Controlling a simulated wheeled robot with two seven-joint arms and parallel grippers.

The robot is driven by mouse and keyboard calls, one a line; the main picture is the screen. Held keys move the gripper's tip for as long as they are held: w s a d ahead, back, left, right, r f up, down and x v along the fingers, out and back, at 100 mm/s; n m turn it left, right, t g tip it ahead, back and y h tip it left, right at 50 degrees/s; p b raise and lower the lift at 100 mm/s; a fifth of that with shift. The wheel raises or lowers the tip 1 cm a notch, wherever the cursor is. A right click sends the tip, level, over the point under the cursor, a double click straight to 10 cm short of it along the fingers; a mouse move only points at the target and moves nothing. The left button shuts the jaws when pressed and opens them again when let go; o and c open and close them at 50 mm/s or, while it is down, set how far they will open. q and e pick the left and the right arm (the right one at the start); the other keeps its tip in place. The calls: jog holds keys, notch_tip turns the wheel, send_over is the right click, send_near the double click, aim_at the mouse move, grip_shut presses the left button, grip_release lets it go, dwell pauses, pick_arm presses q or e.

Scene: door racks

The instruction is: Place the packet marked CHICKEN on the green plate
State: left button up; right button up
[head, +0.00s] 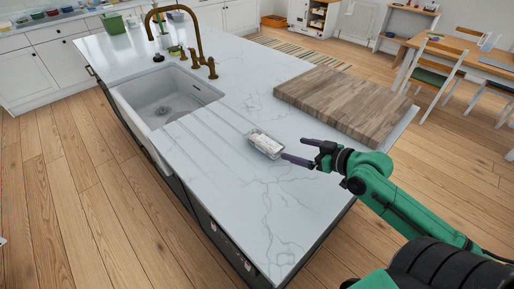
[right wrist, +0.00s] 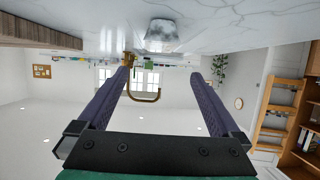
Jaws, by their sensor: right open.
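A small clear packet with a whitish label (head: 265,144) lies on the marble island top; its marking is too small to read. In the right wrist view, which is upside down, the packet (right wrist: 163,36) shows beyond the fingertips. My right gripper (head: 293,148) is open and empty, with its fingers pointing at the packet from the right, just short of it. In the wrist view the two fingers (right wrist: 161,75) are spread wide with nothing between them. I cannot make out a green plate in either view. My left gripper is not in view.
A thick wooden board (head: 342,103) lies behind the gripper on the island. A sink (head: 165,97) with a brass faucet (head: 198,30) is at the left. A green container (head: 113,24) stands at the far end. The marble in front of the packet is clear.

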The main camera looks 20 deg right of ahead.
aim_at(264, 140)
jog(key=shift+w+f, duration=0.15)
jog(key=shift+f, duration=0.15)
jog(key=p+x, duration=0.2)
jog(key=x, duration=0.5)
jog(key=p+x, duration=0.1)
jog(key=x, duration=0.6)
jog(key=shift+w+a+r+p, duration=0.1)
jog(key=shift+w+r+p, duration=0.1)
jog(key=shift+p, duration=0.15)
jog(key=shift+w+f, duration=0.2)
jog(key=shift+f, duration=0.05)
jog(key=shift+s+r, duration=0.1)
jog(key=c, duration=1.1)
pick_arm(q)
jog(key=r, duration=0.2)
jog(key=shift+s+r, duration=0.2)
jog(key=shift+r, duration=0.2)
pick_arm(e)
grip_shut()
jog(key=shift+r, duration=0.1)
